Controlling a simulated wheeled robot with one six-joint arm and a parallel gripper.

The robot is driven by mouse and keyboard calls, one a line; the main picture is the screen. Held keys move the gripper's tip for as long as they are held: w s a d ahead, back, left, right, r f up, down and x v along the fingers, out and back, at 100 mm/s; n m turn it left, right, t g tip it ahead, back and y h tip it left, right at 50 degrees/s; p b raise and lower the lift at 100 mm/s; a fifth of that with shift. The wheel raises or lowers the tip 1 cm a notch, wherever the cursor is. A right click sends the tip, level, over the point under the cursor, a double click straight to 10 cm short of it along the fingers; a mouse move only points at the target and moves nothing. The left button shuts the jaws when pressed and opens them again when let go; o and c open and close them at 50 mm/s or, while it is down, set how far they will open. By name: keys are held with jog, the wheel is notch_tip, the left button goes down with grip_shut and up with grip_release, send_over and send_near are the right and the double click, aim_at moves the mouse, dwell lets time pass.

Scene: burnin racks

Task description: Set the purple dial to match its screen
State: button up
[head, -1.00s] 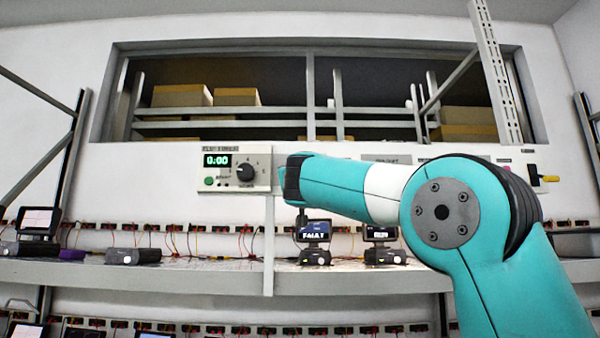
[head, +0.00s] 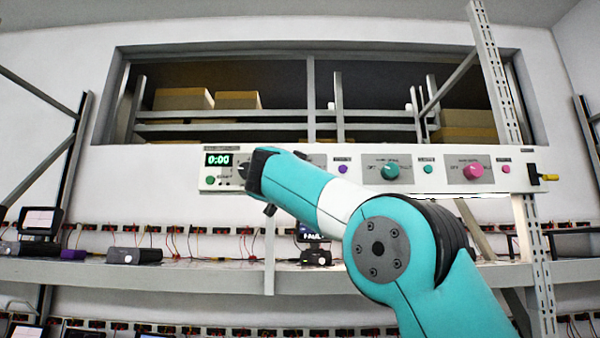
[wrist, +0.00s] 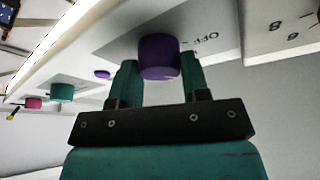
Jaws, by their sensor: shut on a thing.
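The purple dial (wrist: 160,56) juts from the white panel in the wrist view. My gripper (wrist: 159,74) is shut on it, one green finger on each side. In the head view my arm hides the purple dial and my fingertips. A small purple button (wrist: 103,74) sits beside the dial in the wrist view; it also shows on the panel in the head view (head: 343,169). Printed marks near the dial are too blurred to read fully. A lit green screen (head: 217,160) at the panel's left end reads 0:00; I cannot tell whether it belongs to the purple dial.
A teal dial (head: 390,171) and a pink dial (head: 473,170) sit further right on the panel. A black dial (head: 243,170) is partly hidden by my wrist. A shelf (head: 190,277) with several devices runs below, and a slotted post (head: 494,70) stands at right.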

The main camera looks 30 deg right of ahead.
jog(key=shift+r+m+g+h+p, duration=0.15)
jog(key=shift+m+g+p, duration=0.65)
jog(key=shift+m, duration=1.2)
jog(key=shift+r+m+g+h+p, duration=0.2)
jog(key=shift+m+g+p, duration=0.55)
jog(key=shift+m, duration=1.25)
jog(key=shift+f+m+g, duration=0.25)
jog(key=shift+m, duration=0.05)
jog(key=o, duration=0.9)
jog(key=shift+a, duration=0.1)
